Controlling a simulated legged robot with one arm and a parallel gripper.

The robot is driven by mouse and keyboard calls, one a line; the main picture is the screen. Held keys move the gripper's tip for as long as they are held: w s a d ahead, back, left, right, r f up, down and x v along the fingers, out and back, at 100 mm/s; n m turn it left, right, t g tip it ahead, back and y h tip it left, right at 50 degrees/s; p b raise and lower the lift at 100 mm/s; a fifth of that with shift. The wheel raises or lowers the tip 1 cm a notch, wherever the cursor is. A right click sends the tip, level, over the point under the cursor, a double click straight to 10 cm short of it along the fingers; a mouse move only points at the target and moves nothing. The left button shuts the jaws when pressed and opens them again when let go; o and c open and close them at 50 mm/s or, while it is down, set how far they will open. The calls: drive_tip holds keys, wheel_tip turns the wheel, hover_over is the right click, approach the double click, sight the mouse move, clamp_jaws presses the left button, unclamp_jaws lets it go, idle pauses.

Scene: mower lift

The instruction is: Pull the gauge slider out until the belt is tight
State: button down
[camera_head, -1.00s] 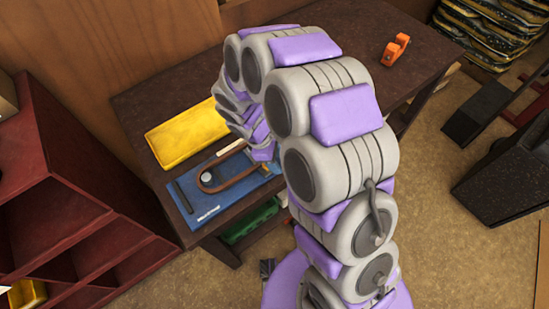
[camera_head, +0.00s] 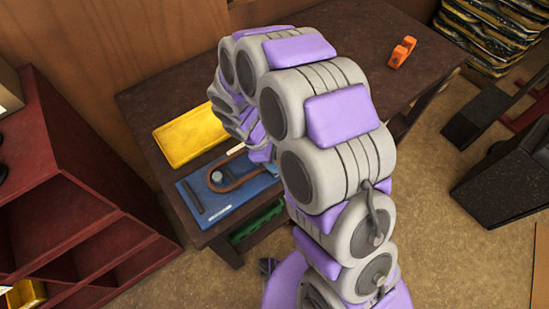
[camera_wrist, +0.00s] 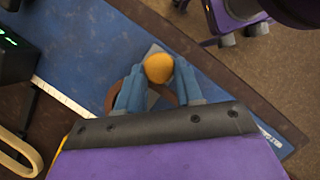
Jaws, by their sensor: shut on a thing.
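A blue board (camera_head: 240,199) lies on the dark workbench, and it also shows in the wrist view (camera_wrist: 85,50). A brown belt loop (camera_head: 228,187) runs on it around a grey round peg (camera_head: 217,177); its far end is hidden behind my arm. In the wrist view, part of the belt (camera_wrist: 110,98) shows beside my fingers. My gripper (camera_wrist: 158,73), with blue fingers, is shut on a rounded yellow-orange knob, seemingly the gauge slider (camera_wrist: 158,67), over a grey plate. In the head view my arm hides the slider. Belt tightness cannot be judged clearly.
A yellow tray (camera_head: 190,137) lies behind the board. A dark bar (camera_head: 191,197) lies on the board's left part. A pale scale strip (camera_wrist: 62,94) runs along the board. An orange object (camera_head: 402,51) sits at the bench's far right. Red shelving (camera_head: 65,190) stands left.

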drive_tip(key=shift+s, duration=0.2)
drive_tip(key=shift+w+d+p, duration=0.15)
drive_tip(key=shift+d+p, duration=0.15)
drive_tip(key=shift+p, duration=0.1)
drive_tip(key=d, duration=0.1)
drive_tip(key=w+d+p, duration=0.1)
drive_tip(key=d, duration=0.1)
drive_tip(key=shift+w, duration=0.15)
drive_tip(key=c, duration=1.2)
unclamp_jaws()
drive_tip(key=shift+a, duration=0.2)
drive_tip(key=o, duration=0.4)
drive_tip(key=shift+w+d, duration=0.15)
drive_tip(key=shift+w+a+r, duration=0.1)
drive_tip(key=shift+a+r, duration=0.25)
drive_tip(key=shift+a, duration=0.15)
drive_tip(key=p+v, duration=0.1)
drive_tip(key=v, duration=0.7)
drive_tip(key=p+v, duration=0.2)
drive_tip(key=v, duration=0.6)
drive_tip(key=shift+w+d+r, duration=0.1)
drive_tip(key=shift+d+r, duration=0.05)
drive_tip(key=shift+r, duration=0.1)
drive_tip(key=shift+d+r, duration=0.1)
